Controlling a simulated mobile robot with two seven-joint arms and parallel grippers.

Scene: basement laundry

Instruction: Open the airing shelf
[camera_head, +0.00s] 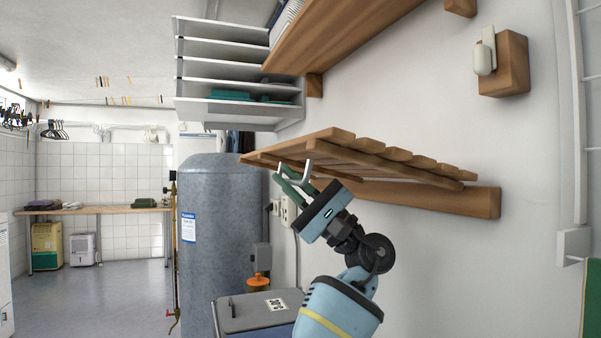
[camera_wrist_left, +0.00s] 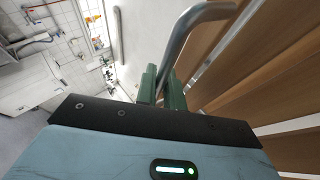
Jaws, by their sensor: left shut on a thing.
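The airing shelf (camera_head: 390,163) is a slatted wooden flap on the right wall, attached along a wooden wall rail (camera_head: 440,196). It stands out from the wall, close to level with a slight tilt. A bent metal handle (camera_head: 309,170) is at its near-left edge; the handle also shows large in the left wrist view (camera_wrist_left: 190,35). My left gripper (camera_head: 292,183) is below that edge with its green fingers shut on the handle. In the left wrist view the fingers (camera_wrist_left: 162,88) close around the bar, beside the wooden slats (camera_wrist_left: 260,75). My right gripper is not in view.
A wooden wall shelf (camera_head: 340,40) is above the flap, with a wooden block and white catch (camera_head: 486,55) on the wall. A grey tank (camera_head: 222,230) and a grey lidded box (camera_head: 255,312) stand left of and below my arm. Open floor (camera_head: 110,290) lies farther left.

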